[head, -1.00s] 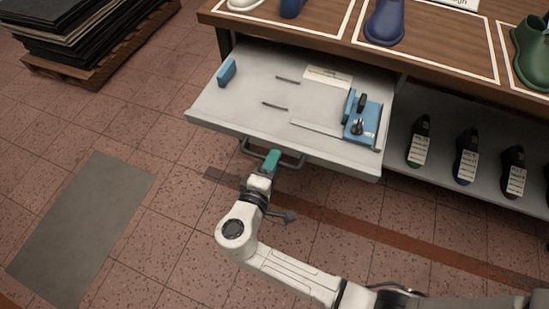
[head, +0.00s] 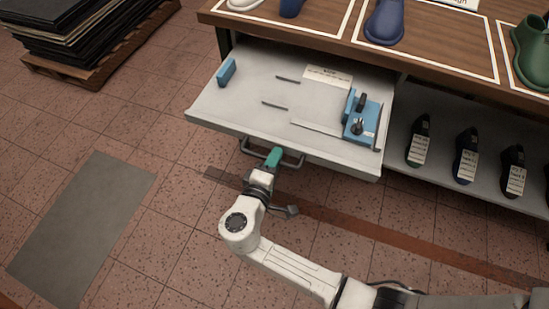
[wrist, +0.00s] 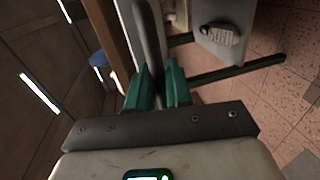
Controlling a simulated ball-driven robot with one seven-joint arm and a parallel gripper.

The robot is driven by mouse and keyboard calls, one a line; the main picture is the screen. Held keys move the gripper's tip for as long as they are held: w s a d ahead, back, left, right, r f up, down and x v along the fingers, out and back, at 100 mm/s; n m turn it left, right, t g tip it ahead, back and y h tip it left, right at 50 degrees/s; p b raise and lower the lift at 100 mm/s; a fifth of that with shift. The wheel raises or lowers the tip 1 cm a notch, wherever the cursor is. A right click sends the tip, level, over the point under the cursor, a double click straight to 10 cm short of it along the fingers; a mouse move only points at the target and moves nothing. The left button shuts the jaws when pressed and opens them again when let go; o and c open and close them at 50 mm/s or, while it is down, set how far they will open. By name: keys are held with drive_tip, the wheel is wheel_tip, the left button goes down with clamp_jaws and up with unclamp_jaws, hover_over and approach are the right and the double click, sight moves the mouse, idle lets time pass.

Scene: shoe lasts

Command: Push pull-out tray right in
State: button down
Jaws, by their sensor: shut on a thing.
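The pull-out tray (head: 240,105) is a light grey shelf standing well out from under the wooden table top. A dark bar handle (head: 291,162) runs along its front edge. My gripper (head: 273,157) is at the left-middle part of this handle, its teal fingers shut on it. In the wrist view, the teal fingers of my gripper (wrist: 160,85) close around the grey handle bar (wrist: 150,45). The exact contact between fingertips and bar is partly hidden.
A blue clamp-like fixture (head: 362,120), a blue block (head: 226,72) and a label (head: 328,77) are on the tray. Shoe lasts stand on the table top (head: 310,28) and lower shelf (head: 440,183). A grey mat (head: 85,225) lies on open floor; stacked sheets (head: 75,30) stand back left.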

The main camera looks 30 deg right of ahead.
sight(311, 75)
idle(0.3)
drive_tip(key=r+b+x, duration=0.2)
drive_tip(key=b+x, duration=0.2)
drive_tip(key=x, duration=0.6)
drive_tip(key=r+b+x, duration=0.2)
drive_tip(key=b+x, duration=0.2)
drive_tip(key=x, duration=0.7)
drive_tip(key=d+r+b+x, duration=0.1)
drive_tip(key=b+x, duration=0.3)
drive_tip(key=x, duration=0.6)
drive_tip(key=shift+w+d+r, duration=0.3)
drive_tip(key=shift+w+r, duration=0.2)
drive_tip(key=shift+r, duration=0.25)
drive_tip(key=shift+w, duration=0.1)
drive_tip(key=c, duration=1.2)
unclamp_jaws()
drive_tip(key=shift+d, duration=0.15)
drive_tip(key=p+v, duration=0.1)
drive_tip(key=v, duration=1)
drive_tip(key=shift+w, duration=0.1)
